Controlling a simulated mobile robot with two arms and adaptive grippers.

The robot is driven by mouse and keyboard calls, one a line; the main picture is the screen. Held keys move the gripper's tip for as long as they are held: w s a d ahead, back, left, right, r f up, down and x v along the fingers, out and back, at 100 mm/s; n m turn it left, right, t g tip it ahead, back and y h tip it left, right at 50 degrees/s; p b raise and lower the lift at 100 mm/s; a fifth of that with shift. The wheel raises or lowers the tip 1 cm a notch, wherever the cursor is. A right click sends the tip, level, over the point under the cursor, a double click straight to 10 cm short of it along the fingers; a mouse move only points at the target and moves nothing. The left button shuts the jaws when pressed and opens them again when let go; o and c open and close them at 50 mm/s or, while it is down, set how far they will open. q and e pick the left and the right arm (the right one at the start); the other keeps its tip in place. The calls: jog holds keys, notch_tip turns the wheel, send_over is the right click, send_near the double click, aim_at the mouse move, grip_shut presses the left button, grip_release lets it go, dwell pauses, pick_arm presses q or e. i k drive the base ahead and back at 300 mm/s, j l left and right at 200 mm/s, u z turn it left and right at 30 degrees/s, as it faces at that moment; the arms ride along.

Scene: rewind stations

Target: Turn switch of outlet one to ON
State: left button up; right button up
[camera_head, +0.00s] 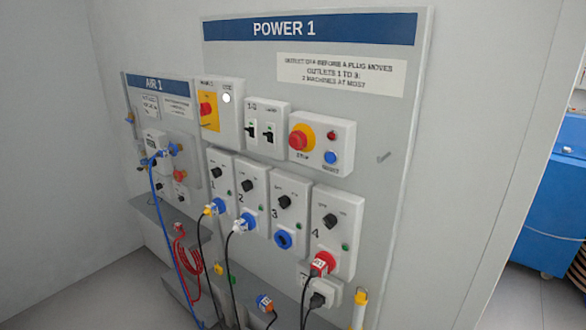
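The outlet one box (229,166) is the leftmost of the row of numbered outlets on the POWER 1 panel (395,160). Its switch (217,172) is a black rotary knob on the upper part of the box. The knob's pointer direction and the small labels around it are too small to read. A blue and yellow plug (215,207) is at the socket below the knob, with a black cable hanging down. Neither of my grippers is in view.
Outlet two (255,178), outlet three (291,205) and outlet four (340,211) stand to the right. Above are a main switch (207,109), breakers (260,130) and a red stop button (301,139). Cables hang below. The AIR 1 panel (141,83) is left.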

aim_at(217, 172)
jog(key=i+j+z, duration=0.2)
jog(key=j+z, duration=0.2)
jog(key=j, duration=0.15)
jog(key=i+j+z, duration=0.1)
jog(key=j+z, duration=0.3)
jog(key=j, duration=0.2)
jog(key=j+z, duration=0.4)
jog(key=j, duration=0.2)
jog(key=j+z, duration=0.4)
jog(key=j, duration=0.25)
